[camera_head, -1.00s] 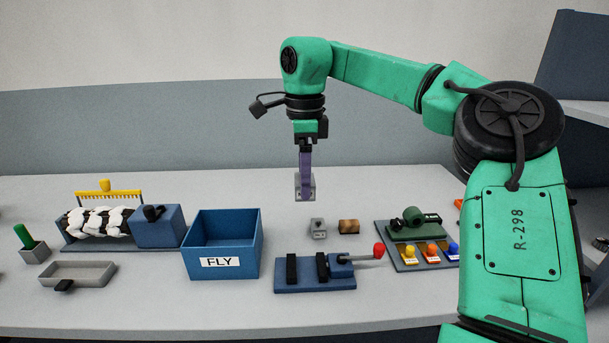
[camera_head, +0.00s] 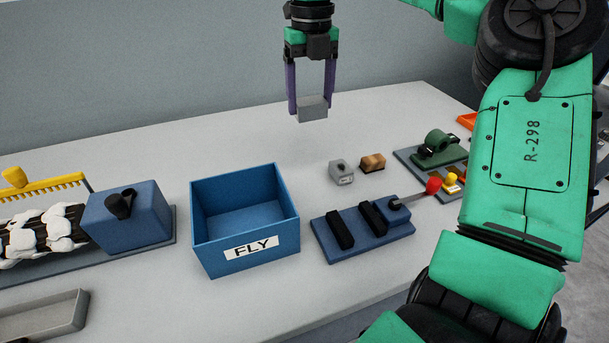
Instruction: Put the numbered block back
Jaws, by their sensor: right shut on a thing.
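My right gripper (camera_head: 312,100) is shut on a plain grey block (camera_head: 312,111), held in the air above the table behind the blue bin. Its two purple fingers grip the block's sides; no number shows on the face I see. A small grey block (camera_head: 342,178) with a dark spot on top and a small marking on its front sits on the table, to the right of the bin. The marking is too small to read. My left gripper is not in view.
The open blue bin labelled FLY (camera_head: 212,252) stands mid-table and looks empty. A brown block (camera_head: 372,162), a blue fixture with a red-knobbed lever (camera_head: 365,228) and a green device (camera_head: 440,147) are to its right. A blue-boxed roller machine (camera_head: 128,222) and grey tray (camera_head: 45,318) are left.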

